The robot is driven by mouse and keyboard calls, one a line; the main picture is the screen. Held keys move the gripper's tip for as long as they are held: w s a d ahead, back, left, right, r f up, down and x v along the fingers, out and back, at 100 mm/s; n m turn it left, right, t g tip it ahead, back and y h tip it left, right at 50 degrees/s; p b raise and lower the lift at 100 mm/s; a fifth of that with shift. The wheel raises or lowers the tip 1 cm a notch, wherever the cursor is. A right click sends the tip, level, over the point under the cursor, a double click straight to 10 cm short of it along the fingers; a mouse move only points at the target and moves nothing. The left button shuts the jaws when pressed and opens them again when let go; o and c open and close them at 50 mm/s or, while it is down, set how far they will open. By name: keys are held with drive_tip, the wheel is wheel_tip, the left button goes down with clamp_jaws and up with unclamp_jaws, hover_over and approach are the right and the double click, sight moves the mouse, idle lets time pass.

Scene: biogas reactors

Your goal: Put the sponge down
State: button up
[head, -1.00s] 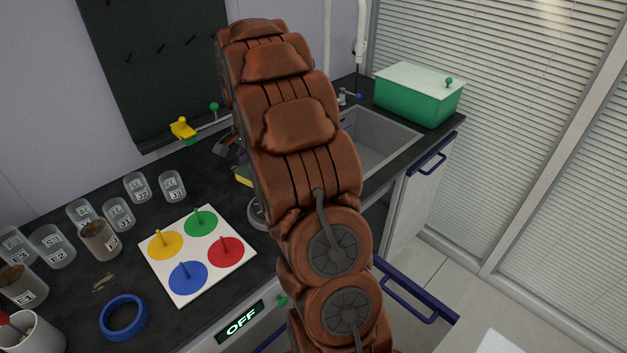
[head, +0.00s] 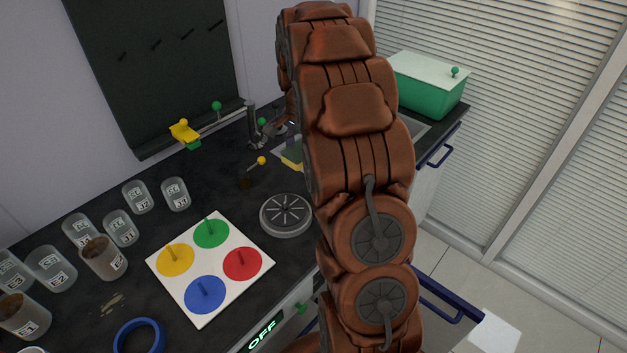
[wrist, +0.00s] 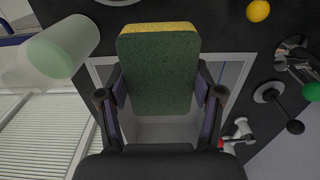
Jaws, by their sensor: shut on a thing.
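The sponge (wrist: 157,75) is green with a yellow layer along its far edge. My gripper (wrist: 160,92) is shut on it, one finger on each side. In the head view the sponge (head: 292,158) shows as a small yellow and green block beside my arm, which hides part of it. The grey sink basin (wrist: 160,130) lies behind and below the sponge in the wrist view. I cannot tell how high the sponge is above the counter.
A round grey disc (head: 286,214) and a white board with coloured pegs (head: 208,318) lie on the dark counter. Several cups (head: 103,257) stand at left. A green box (head: 430,88) stands at the back right. My arm hides most of the sink.

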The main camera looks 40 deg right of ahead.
sight(302, 185)
wheel_tip(302, 185, down, 9)
drive_tip(key=p, duration=0.3)
drive_tip(key=shift+s+f, duration=0.1)
drive_tip(key=shift+s, duration=0.05)
drive_tip(key=shift+f, duration=0.2)
drive_tip(key=shift+f, duration=0.2)
drive_tip(key=o, duration=1.1)
drive_tip(key=shift+r, duration=0.1)
wheel_tip(302, 185, up, 11)
drive_tip(key=b, duration=0.4)
drive_tip(key=shift+r, duration=0.7)
